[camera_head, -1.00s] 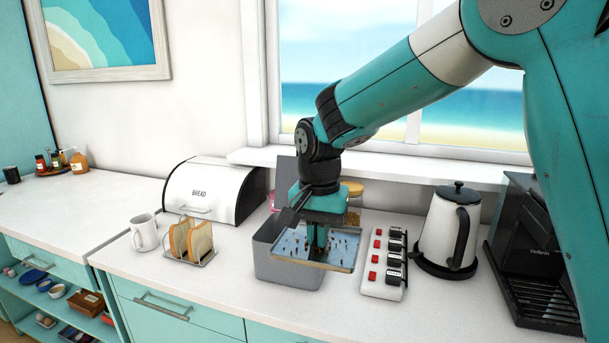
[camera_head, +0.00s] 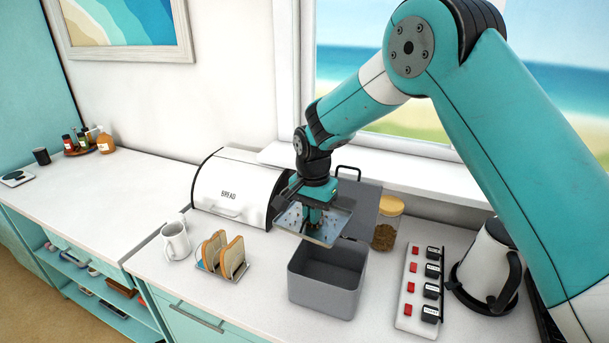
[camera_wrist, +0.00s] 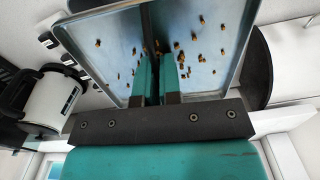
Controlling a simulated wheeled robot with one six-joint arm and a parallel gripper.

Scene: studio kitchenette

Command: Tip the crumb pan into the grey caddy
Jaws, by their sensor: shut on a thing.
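The crumb pan (camera_head: 328,226) is a shallow metal tray with brown crumbs scattered on it. My gripper (camera_head: 312,222) is shut on the pan and holds it in the air, a little tilted, above the back part of the grey caddy. In the wrist view the gripper fingers (camera_wrist: 157,80) meet at the pan (camera_wrist: 205,62), and crumbs lie on its surface. The grey caddy (camera_head: 322,294) stands open on the counter, with its lid (camera_head: 362,205) raised at the back. The part of the caddy's inside that shows is dark, with no crumbs to be made out.
A toast rack (camera_head: 235,275) with bread slices and a white mug (camera_head: 175,241) stand left of the caddy. A bread bin (camera_head: 232,190) is behind them. A jar (camera_head: 385,225), a switched power strip (camera_head: 408,315) and a kettle (camera_head: 487,265) stand to the right.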

